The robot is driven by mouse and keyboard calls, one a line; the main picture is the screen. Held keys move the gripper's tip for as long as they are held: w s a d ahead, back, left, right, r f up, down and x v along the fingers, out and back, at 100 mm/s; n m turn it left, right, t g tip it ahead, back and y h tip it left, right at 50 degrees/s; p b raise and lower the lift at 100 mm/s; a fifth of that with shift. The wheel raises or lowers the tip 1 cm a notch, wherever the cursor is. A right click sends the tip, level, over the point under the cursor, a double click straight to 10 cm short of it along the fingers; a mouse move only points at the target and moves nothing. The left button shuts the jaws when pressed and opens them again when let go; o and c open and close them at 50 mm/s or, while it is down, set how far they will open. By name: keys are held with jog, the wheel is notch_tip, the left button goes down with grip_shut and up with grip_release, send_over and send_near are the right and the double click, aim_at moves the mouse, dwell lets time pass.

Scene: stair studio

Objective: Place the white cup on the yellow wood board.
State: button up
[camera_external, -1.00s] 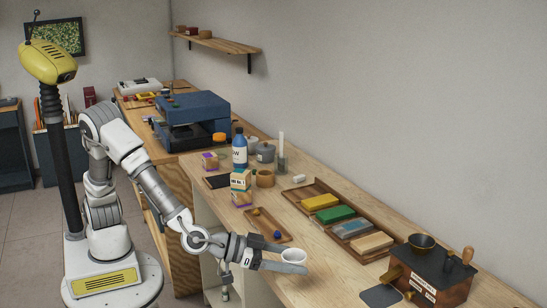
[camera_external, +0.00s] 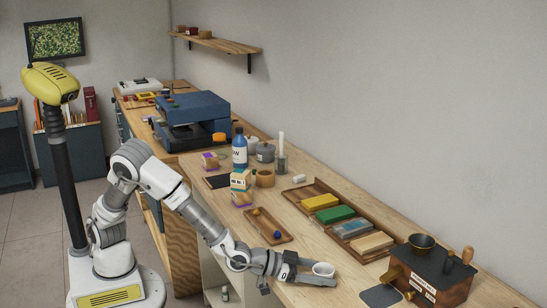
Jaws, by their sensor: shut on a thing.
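The white cup (camera_external: 323,268) is upright at the end of my arm, over the front part of the bench near its front edge. My gripper (camera_external: 318,275) is shut on it, with a grey finger showing along its near side. I cannot tell whether the cup touches the bench. The yellow wood board (camera_external: 320,201) lies at the far end of a long wooden tray, behind the cup, with nothing on it.
The wooden tray (camera_external: 294,195) also holds a green board (camera_external: 335,214), a grey-blue board (camera_external: 352,228) and a tan board (camera_external: 371,243). A small tray with balls (camera_external: 268,226) lies left of the cup. A dark grinder-like box (camera_external: 432,275) stands at right.

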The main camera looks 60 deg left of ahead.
jog(key=shift+f, duration=0.1)
jog(key=shift+f, duration=0.15)
jog(key=o, duration=1.4)
jog(key=shift+s, duration=0.15)
jog(key=p+v, duration=0.1)
jog(key=v, duration=0.4)
jog(key=p+v, duration=0.1)
jog(key=v, duration=0.4)
jog(key=p+v, duration=0.2)
jog(key=v, duration=0.4)
jog(key=shift+d+r, duration=0.2)
jog(key=shift+r, duration=0.05)
jog(key=shift+s+a+r, duration=0.1)
jog(key=shift+s+a, duration=0.15)
jog(key=shift+s, duration=0.3)
